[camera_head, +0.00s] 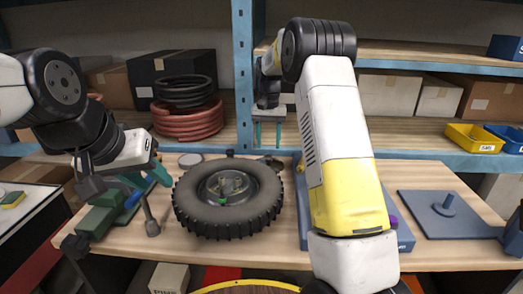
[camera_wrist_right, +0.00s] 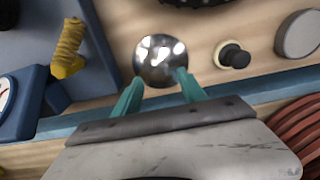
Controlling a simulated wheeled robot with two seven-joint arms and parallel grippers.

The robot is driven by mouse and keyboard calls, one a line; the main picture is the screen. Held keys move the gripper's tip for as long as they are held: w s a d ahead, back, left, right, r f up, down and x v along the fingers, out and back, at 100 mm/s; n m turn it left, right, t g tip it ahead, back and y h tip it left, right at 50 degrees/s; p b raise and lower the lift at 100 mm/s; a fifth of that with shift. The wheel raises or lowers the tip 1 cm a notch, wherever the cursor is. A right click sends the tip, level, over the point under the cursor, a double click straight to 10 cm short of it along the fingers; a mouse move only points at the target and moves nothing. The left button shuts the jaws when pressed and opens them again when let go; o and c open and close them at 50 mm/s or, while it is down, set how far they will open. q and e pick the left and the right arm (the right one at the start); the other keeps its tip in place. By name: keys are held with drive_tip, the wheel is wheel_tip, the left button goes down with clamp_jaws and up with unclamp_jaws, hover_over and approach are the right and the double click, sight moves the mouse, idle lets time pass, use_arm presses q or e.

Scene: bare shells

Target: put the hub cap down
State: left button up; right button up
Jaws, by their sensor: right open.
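The hub cap is a shiny silver dome (camera_wrist_right: 160,60) in the right wrist view. It is at the tips of my right gripper's teal fingers (camera_wrist_right: 158,88), which stand apart on either side of its near edge. I cannot tell whether they touch it. In the head view my right gripper (camera_head: 268,134) points down behind the wheel, and I cannot make out the hub cap there. The wheel (camera_head: 187,206), with a black knobbly tyre, lies flat on the bench. My left gripper (camera_head: 147,178) is left of the wheel beside a grey-headed tool (camera_head: 152,227); its grasp is unclear.
A black knob (camera_wrist_right: 233,56) and a grey disc (camera_wrist_right: 299,35) lie right of the hub cap in the wrist view. Coiled hoses (camera_head: 187,122) sit on the shelf behind. A blue upright (camera_head: 242,75) stands near my right gripper.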

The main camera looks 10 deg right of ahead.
sight(268, 155)
wheel_tip(268, 155, up, 6)
drive_tip(key=s+d+r+n+t+y, duration=0.1)
drive_tip(key=s+r, duration=0.4)
drive_tip(key=s, duration=0.3)
drive_tip(key=s+d+r+t+y, duration=0.1)
drive_tip(key=s+r+t, duration=0.1)
drive_tip(key=s+r, duration=0.45)
drive_tip(key=s+a+f+n+t, duration=0.1)
drive_tip(key=s+f, duration=0.2)
drive_tip(key=s, duration=0.7)
drive_tip(key=s+f+t, duration=0.2)
drive_tip(key=s+f, duration=0.1)
drive_tip(key=s, duration=0.8)
drive_tip(key=shift+s+a+n, duration=0.2)
drive_tip(key=shift+a+n, duration=0.15)
drive_tip(key=shift+n, duration=0.05)
